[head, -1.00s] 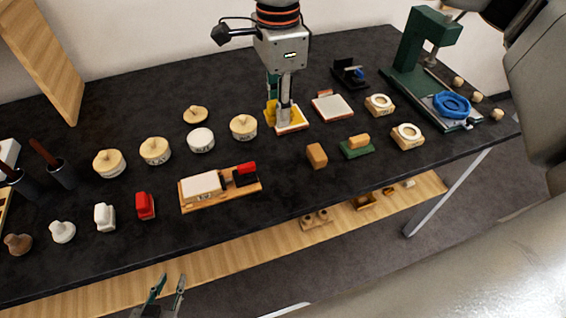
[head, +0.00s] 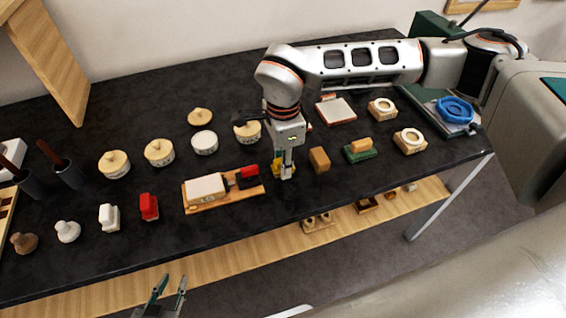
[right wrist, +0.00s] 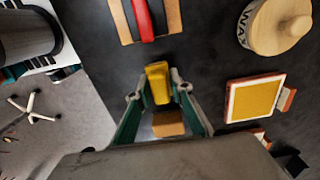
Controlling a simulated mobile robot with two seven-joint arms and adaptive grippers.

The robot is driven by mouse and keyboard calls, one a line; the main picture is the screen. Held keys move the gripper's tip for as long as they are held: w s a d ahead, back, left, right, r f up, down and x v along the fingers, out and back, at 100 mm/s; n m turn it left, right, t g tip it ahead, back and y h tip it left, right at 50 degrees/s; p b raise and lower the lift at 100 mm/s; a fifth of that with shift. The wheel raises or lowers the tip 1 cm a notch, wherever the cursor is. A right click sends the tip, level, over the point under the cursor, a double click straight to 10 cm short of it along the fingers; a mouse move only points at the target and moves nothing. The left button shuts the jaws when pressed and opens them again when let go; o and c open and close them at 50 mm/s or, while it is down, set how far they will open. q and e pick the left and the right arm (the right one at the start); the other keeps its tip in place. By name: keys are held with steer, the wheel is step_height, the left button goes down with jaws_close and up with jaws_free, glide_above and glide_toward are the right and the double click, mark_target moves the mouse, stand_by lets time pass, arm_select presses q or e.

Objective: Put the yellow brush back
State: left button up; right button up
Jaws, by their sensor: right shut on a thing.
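The yellow brush (head: 278,168) is in my right gripper (head: 287,172), above the black table just right of the wooden board with the red brush. In the right wrist view the yellow brush (right wrist: 158,82) shows between the two fingertips (right wrist: 157,92); its underside is hidden. A square pad with a yellow face and orange-red rim (right wrist: 256,98) lies to the right in that view; the arm mostly hides it in the head view. My left gripper (head: 167,288) is open and empty, low in front of the table.
A brown block (head: 319,160) and a green-based block (head: 360,151) stand to the right. Lidded pots (head: 159,153) stand behind. Dark table surface is free in front of the gripper.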

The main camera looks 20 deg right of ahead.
steer(key=shift+f, duration=0.2)
steer(key=shift+f, duration=0.2)
steer(key=o, duration=1.1)
steer(key=shift+r, duration=0.1)
steer(key=shift+r, duration=0.25)
step_height(320, 180, up, 12)
steer(key=shift+f+b, duration=0.1)
steer(key=shift+b, duration=0.35)
